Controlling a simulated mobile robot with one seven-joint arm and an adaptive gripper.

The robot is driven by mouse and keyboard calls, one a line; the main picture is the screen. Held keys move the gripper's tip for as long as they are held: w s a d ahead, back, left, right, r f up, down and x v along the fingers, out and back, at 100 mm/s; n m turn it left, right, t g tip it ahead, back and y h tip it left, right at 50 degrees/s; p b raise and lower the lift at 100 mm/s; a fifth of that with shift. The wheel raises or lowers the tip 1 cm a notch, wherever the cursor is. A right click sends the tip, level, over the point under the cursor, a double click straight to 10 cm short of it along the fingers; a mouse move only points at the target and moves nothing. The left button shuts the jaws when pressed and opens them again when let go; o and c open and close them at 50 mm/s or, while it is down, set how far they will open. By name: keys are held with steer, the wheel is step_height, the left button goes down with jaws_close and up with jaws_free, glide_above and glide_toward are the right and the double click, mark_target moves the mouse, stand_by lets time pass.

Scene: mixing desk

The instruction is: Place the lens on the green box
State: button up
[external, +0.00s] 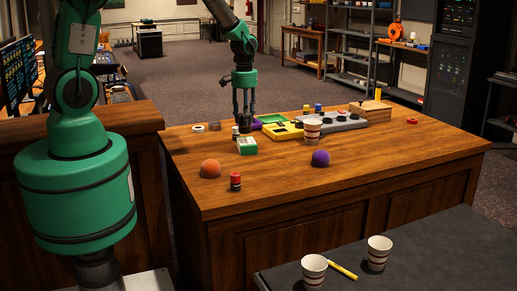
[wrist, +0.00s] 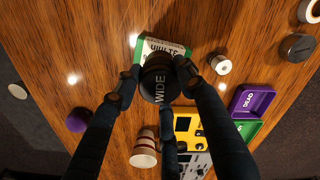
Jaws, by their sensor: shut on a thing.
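The lens (wrist: 158,85) is a dark cylinder with "WIDE" lettered on its side, held between the fingers of my gripper (wrist: 158,72) in the wrist view. The green box (wrist: 147,40) has a white label and shows just behind the lens, partly hidden by it. In the external view the green box (external: 247,147) lies on the wooden desk, with my gripper (external: 243,126) pointing down right over or behind it. The lens is hard to make out there among the dark fingers. I cannot tell whether lens and box touch.
A small white-and-black bottle (external: 235,132) stands close beside the box. A yellow device (external: 283,131), grey mixer (external: 345,123) and striped cup (external: 313,130) are to the right.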

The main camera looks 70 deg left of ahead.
steer(key=shift+w, duration=0.1)
steer(key=shift+w+a, duration=0.1)
steer(key=shift+w, duration=0.05)
steer(key=shift+w+f, duration=0.2)
steer(key=shift+f, duration=0.15)
steer(key=shift+f+b, duration=0.3)
steer(key=shift+f, duration=1.1)
steer(key=shift+f, duration=0.2)
steer(key=o, duration=1.4)
steer(key=shift+r, duration=0.15)
step_height(320, 180, up, 12)
steer(key=shift+p, duration=0.65)
